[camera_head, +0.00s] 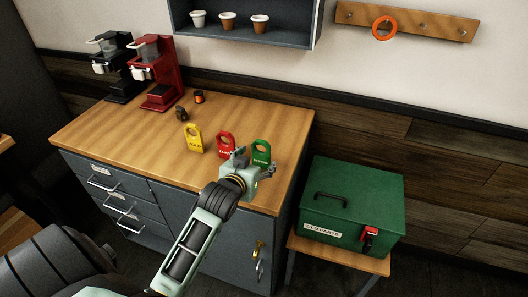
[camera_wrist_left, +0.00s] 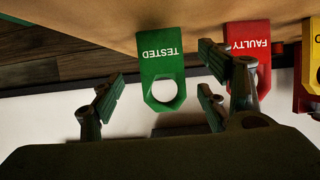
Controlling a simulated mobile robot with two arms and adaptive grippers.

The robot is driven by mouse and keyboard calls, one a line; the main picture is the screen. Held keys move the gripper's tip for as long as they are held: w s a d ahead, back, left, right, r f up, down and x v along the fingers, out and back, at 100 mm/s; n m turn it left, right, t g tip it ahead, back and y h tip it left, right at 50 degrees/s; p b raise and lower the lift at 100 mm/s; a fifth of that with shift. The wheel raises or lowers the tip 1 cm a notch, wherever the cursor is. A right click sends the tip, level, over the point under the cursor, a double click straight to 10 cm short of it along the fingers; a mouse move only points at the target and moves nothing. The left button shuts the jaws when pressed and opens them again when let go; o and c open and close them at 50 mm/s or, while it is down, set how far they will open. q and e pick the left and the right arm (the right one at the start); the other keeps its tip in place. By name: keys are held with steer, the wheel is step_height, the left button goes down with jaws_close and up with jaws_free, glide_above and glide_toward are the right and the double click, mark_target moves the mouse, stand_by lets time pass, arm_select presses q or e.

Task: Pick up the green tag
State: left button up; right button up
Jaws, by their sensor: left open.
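The green tag (camera_head: 262,152), with a hole in its top and the word TESTED, stands near the right end of the wooden counter. My left gripper (camera_head: 247,160) is just in front of it, over the counter's front part. In the left wrist view the green tag (camera_wrist_left: 162,70) shows upside down, ahead of the gap between the open fingers of my left gripper (camera_wrist_left: 158,88). The fingers look apart from the tag, and nothing is between them. My right gripper is not in view.
A red FAULTY tag (camera_head: 226,143) stands close to the left of the green one, partly behind my gripper. A yellow tag (camera_head: 195,138) is further left. Two brewers (camera_head: 158,75) stand at the back left. A green toolbox (camera_head: 350,206) sits on a lower stand to the right.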

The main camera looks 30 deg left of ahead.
mark_target(260, 156)
arm_select(q)
steer(key=shift+w+a, duration=0.1)
steer(key=shift+w, duration=0.35)
steer(key=p+x, duration=0.1)
steer(key=x, duration=0.3)
steer(key=shift+w+a+f, duration=0.1)
steer(key=shift+w, duration=0.15)
steer(key=c, duration=1)
steer(key=shift+c, duration=0.2)
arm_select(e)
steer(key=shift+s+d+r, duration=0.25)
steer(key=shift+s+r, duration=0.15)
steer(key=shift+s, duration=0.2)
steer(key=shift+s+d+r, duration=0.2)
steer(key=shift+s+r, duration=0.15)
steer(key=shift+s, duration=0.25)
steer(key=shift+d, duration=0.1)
